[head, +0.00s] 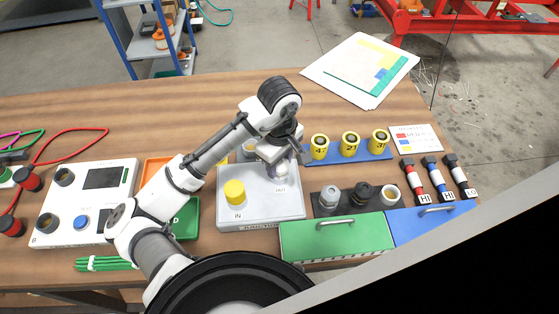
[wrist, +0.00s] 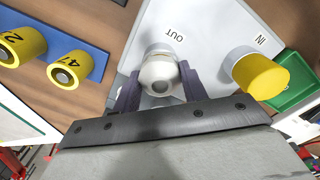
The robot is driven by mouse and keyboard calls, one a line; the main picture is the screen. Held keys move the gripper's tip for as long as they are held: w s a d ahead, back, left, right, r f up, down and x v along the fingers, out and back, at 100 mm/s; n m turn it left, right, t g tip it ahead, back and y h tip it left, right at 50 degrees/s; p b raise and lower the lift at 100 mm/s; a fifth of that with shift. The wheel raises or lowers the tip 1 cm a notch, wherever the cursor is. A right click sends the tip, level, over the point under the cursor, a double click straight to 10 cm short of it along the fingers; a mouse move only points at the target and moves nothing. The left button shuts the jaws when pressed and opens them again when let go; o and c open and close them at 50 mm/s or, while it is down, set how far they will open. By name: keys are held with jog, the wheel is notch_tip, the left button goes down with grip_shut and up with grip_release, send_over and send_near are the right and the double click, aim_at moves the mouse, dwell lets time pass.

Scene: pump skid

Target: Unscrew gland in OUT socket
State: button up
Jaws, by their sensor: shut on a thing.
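The pump box (head: 262,211) is a light grey panel on the bench with sockets marked IN and OUT. In the wrist view, a pale grey-white round gland (wrist: 158,72) sits at the OUT label (wrist: 174,34). My gripper (wrist: 158,84) is shut on this gland, one dark finger on each side. In the head view my gripper (head: 284,158) comes down over the OUT side and hides most of the gland. A yellow cap (head: 235,191) stands on the IN socket; it also shows in the wrist view (wrist: 262,76).
A black holder (head: 345,207) with several round fittings stands right of the box. Yellow numbered cylinders (head: 350,142) stand on a blue strip behind it. Green (head: 338,240) and blue (head: 440,226) handled panels lie at the front. A white control box (head: 85,205) is at left.

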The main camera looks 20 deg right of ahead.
jog(key=n, duration=0.7)
jog(key=shift+n, duration=0.3)
jog(key=o, duration=1)
jog(key=shift+o, duration=0.2)
notch_tip(320, 180, up, 14)
jog(key=shift+b, duration=0.35)
jog(key=shift+f, duration=0.1)
